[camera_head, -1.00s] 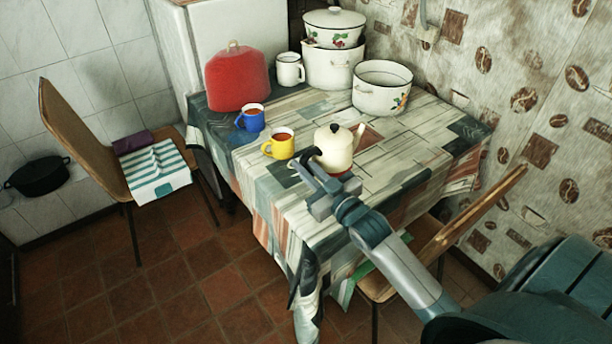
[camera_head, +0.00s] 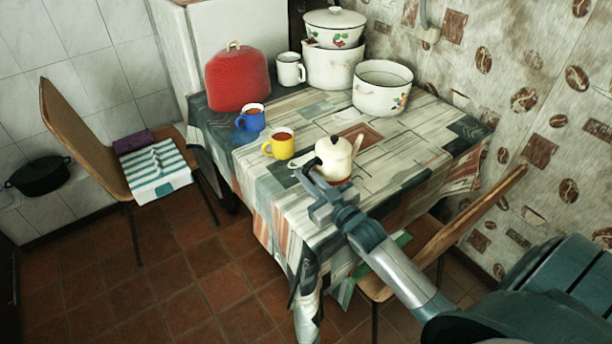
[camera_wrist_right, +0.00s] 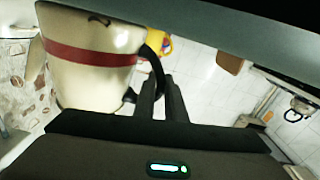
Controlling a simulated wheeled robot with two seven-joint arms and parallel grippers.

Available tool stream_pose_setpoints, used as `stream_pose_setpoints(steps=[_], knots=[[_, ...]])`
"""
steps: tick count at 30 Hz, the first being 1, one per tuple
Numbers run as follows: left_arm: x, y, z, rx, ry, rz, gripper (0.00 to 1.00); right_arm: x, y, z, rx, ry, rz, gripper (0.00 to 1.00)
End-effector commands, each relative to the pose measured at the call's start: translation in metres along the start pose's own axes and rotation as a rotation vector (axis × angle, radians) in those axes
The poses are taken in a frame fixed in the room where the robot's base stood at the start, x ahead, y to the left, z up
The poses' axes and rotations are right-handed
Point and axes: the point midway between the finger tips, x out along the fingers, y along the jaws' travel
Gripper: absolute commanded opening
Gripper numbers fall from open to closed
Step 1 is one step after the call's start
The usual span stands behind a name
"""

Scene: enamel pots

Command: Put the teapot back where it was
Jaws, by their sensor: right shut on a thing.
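The cream teapot (camera_head: 334,158) has a black knob, a red band and a black handle. It is over the near part of the table in the head view, and I cannot tell whether its base touches the cloth. My right gripper (camera_head: 307,171) is at the teapot's left side, shut on the black handle. In the right wrist view, the teapot's body (camera_wrist_right: 92,72) fills the upper left, and the fingers (camera_wrist_right: 163,98) meet at the dark handle (camera_wrist_right: 155,65). My left gripper is not in view.
A yellow mug (camera_head: 281,147) and a blue mug (camera_head: 250,121) stand left of the teapot. A red cover (camera_head: 238,80), a white mug (camera_head: 290,70) and white pots (camera_head: 382,92) stand at the back. The table (camera_head: 420,150) is clear right of the teapot. A chair (camera_head: 470,215) stands at the right.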

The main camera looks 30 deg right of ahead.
Motion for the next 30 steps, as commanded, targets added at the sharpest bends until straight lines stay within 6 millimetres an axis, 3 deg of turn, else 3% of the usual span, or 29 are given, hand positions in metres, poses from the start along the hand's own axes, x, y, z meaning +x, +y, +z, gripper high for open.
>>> stream_pose_setpoints(steps=[13,14,16,30], knots=[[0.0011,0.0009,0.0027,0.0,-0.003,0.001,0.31,0.0006,-0.0003,0.0023,-0.003,0.006,0.0,0.0],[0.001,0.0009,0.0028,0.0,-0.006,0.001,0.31,0.0001,-0.0007,0.0048,0.0,0.0,0.0,0.15],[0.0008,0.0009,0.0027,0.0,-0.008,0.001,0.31,0.0001,-0.0007,0.0045,0.0,0.0,0.0,0.29],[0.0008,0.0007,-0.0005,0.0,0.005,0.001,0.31,-0.0037,-0.0006,0.0026,0.0,0.001,-0.001,0.29]])
